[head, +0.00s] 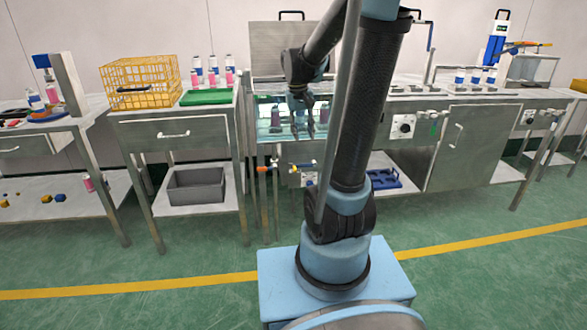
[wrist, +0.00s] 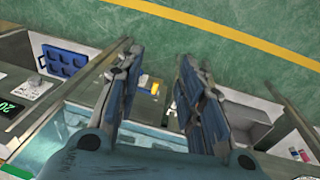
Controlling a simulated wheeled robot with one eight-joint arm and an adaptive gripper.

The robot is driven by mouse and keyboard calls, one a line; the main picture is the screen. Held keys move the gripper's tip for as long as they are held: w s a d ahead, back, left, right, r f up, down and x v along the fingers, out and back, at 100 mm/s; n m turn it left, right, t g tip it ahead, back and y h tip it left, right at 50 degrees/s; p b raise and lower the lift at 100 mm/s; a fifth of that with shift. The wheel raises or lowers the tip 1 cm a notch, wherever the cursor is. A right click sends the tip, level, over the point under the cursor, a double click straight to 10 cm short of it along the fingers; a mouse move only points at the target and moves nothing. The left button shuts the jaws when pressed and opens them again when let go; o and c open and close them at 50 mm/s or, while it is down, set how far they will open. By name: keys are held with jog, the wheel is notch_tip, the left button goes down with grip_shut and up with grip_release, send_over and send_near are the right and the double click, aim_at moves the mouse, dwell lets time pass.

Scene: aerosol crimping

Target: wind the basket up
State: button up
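My gripper (head: 303,136) hangs fingers-down at the front of a glass-fronted water tank (head: 264,112). In the wrist view my gripper (wrist: 158,55) is open, with nothing between its fingers; green floor shows past the tips. Blue water in the tank (wrist: 150,137) lies below and between the fingers. Pink-and-white cans (head: 275,117) show dimly behind the glass; I cannot make out a basket around them. A yellow wire basket (head: 140,82) stands on the left table, apart from my gripper. I cannot clearly identify a winding crank.
Small coloured valve handles (head: 302,167) sit on pipes below the tank front. A raised grey lid (head: 280,45) stands behind the tank. Several cans (head: 213,70) stand by a green mat (head: 206,97). A grey bin (head: 196,186) is on the lower shelf. The floor in front is clear.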

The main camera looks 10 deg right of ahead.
jog(key=w+a+f, duration=0.2)
jog(key=w+f, duration=0.1)
jog(key=w, duration=0.8)
jog(key=g+h, duration=0.1)
send_near(294, 168)
jog(key=x, duration=0.8)
jog(key=shift+s+f, duration=0.1)
jog(key=shift+f, duration=0.1)
jog(key=shift+c, duration=0.2)
grip_shut()
